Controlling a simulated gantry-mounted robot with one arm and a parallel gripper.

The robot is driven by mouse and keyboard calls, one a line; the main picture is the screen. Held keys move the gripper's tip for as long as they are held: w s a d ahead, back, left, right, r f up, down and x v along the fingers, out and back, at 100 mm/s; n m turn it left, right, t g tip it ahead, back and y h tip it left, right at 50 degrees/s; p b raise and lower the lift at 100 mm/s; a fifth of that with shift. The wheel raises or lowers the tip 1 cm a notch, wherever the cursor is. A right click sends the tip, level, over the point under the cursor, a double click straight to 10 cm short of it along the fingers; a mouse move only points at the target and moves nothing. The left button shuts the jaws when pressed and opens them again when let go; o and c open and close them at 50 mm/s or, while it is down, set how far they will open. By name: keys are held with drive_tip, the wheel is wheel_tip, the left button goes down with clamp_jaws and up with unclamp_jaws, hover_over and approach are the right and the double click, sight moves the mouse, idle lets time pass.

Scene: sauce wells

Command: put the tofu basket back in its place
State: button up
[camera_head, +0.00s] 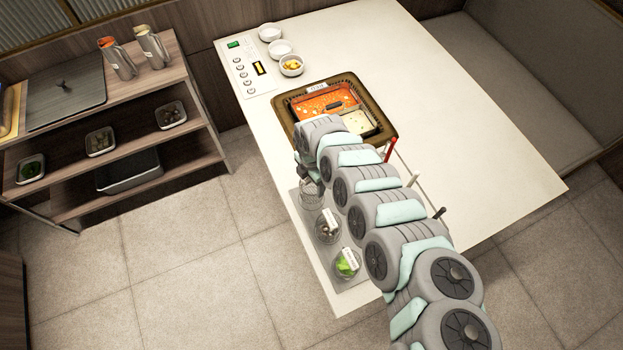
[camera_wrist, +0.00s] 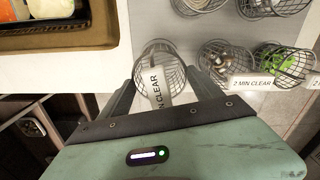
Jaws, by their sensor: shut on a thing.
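My gripper (camera_wrist: 160,88) is shut on a wire basket (camera_wrist: 150,52) at the near edge of the counter. The basket's white tag reads "MIN CLEAR" and hangs between the fingers. I see no clear contents in it; whether it holds tofu I cannot tell. In the head view this basket (camera_head: 310,196) shows below the arm, over the back end of the grey tray (camera_head: 352,293). The arm hides most of my gripper there. Whether the basket touches the tray I cannot tell.
Next to it stand a basket with dark contents (camera_head: 328,232) and one with green leaves (camera_head: 346,264). More baskets (camera_wrist: 270,5) stand across the tray. The hot pot (camera_head: 284,104) has red and pale broth. Small bowls (camera_head: 281,48) sit behind. The counter's right side is clear.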

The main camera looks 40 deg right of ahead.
sight(311, 187)
drive_tip(key=shift+f+b, duration=1.3)
drive_tip(key=shift+f, duration=0.65)
drive_tip(key=shift+w+f, duration=0.1)
drive_tip(key=shift+f, duration=0.3)
drive_tip(key=o, duration=1.8)
drive_tip(key=shift+r, duration=0.15)
wheel_tip(311, 187, up, 11)
drive_tip(key=p, duration=0.9)
